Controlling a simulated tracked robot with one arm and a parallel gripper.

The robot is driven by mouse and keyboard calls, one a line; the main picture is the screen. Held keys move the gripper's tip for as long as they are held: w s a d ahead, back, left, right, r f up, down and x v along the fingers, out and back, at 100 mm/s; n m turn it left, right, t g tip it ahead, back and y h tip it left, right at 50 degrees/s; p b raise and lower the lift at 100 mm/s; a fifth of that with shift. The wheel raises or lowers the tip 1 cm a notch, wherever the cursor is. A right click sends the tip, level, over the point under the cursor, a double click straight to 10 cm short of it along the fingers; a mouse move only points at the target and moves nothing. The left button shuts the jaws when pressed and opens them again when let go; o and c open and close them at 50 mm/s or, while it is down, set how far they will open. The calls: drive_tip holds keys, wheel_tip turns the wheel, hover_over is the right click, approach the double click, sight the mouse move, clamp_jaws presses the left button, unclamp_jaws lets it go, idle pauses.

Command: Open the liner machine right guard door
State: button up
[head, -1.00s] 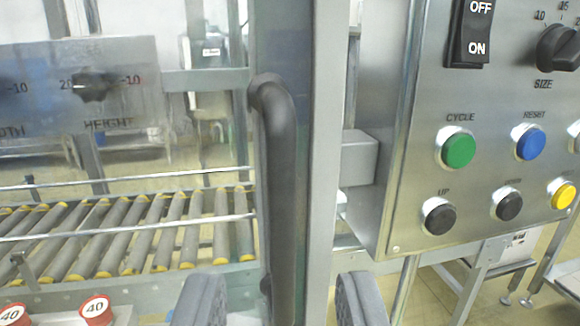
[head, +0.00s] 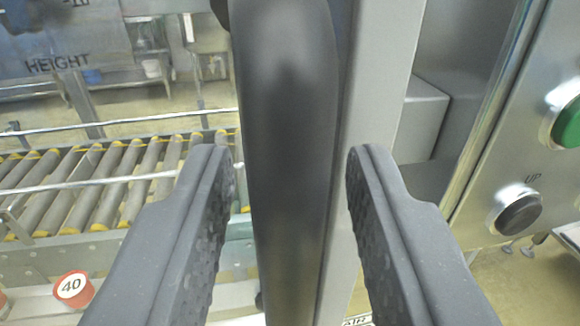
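The guard door's black handle (head: 285,130) is a thick vertical bar in the middle of the head view. It runs beside a grey metal upright (head: 385,95). My gripper (head: 292,165) is open, with one finger on the left of the handle and one on the right. Gaps show between the fingers and the handle, and nothing is gripped. The transparent door panel, if that is what lies left of the handle, is hard to make out. The door's latch side and edges are not clear.
The control panel (head: 540,130) with a green button (head: 568,122) and a black UP button (head: 518,210) stands close on the right. A grey block (head: 425,120) sits behind the upright.

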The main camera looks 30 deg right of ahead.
clamp_jaws()
drive_tip(key=shift+a, duration=0.1)
